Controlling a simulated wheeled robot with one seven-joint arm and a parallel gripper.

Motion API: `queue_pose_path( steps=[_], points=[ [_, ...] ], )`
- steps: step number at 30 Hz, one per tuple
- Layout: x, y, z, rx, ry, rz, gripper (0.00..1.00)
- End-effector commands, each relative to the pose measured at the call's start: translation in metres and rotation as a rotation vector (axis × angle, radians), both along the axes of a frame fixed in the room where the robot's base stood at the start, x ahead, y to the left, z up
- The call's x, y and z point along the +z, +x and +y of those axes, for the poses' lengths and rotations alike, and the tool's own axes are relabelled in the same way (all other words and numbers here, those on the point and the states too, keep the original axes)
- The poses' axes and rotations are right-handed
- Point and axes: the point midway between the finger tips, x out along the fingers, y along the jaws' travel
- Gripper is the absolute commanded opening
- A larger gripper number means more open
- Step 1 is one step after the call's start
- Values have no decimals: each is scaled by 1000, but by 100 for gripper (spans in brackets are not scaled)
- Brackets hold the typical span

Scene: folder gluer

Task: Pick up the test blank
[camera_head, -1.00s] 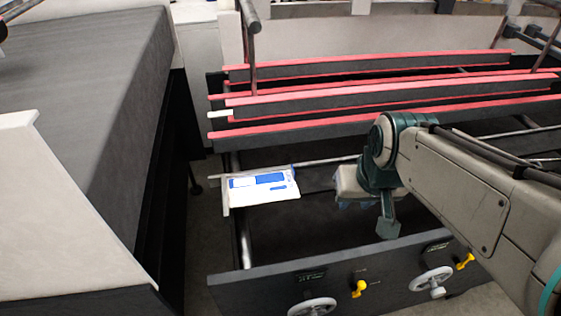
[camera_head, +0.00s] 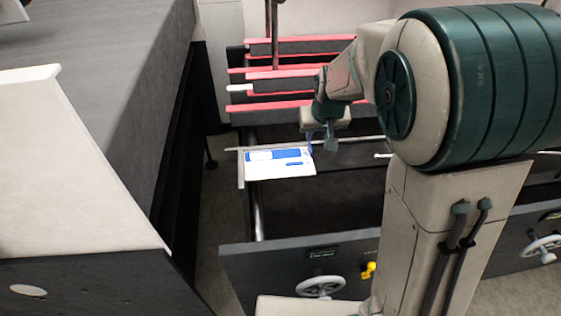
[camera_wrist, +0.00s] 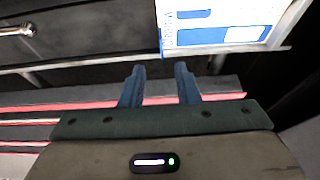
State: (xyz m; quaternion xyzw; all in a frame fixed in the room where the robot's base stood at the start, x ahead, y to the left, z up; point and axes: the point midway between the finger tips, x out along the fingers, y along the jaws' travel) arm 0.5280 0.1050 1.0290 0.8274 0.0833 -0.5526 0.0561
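The test blank (camera_head: 280,162) is a flat white piece with blue print. It lies on the left end of the machine frame, near a thin metal rail. In the wrist view the blank (camera_wrist: 222,36) shows at the top right, ahead of my fingertips and a little to their right. My gripper (camera_wrist: 159,72) is open, with its two blue fingers apart and nothing between them. In the head view my gripper (camera_head: 309,143) hangs close to the blank's right back corner. I cannot tell from there whether it touches the blank.
Red-edged dark bars (camera_head: 290,78) run across behind the blank. A dark front panel (camera_head: 290,262) carries a handwheel (camera_head: 320,286) and a yellow knob (camera_head: 368,270). A large grey-topped machine (camera_head: 100,80) stands at the left. The frame in front of the blank is open.

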Motion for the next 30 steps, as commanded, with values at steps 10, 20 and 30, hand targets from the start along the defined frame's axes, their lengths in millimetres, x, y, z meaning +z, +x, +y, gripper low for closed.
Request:
queue_pose_path(
  steps=[10, 20, 30],
  points=[
    [-42, 16, 3, -2, 1, 1, 29],
    [-75, 24, 6, -4, -1, 4, 29],
    [-93, 32, 8, -1, 0, 0, 29]
  ],
)
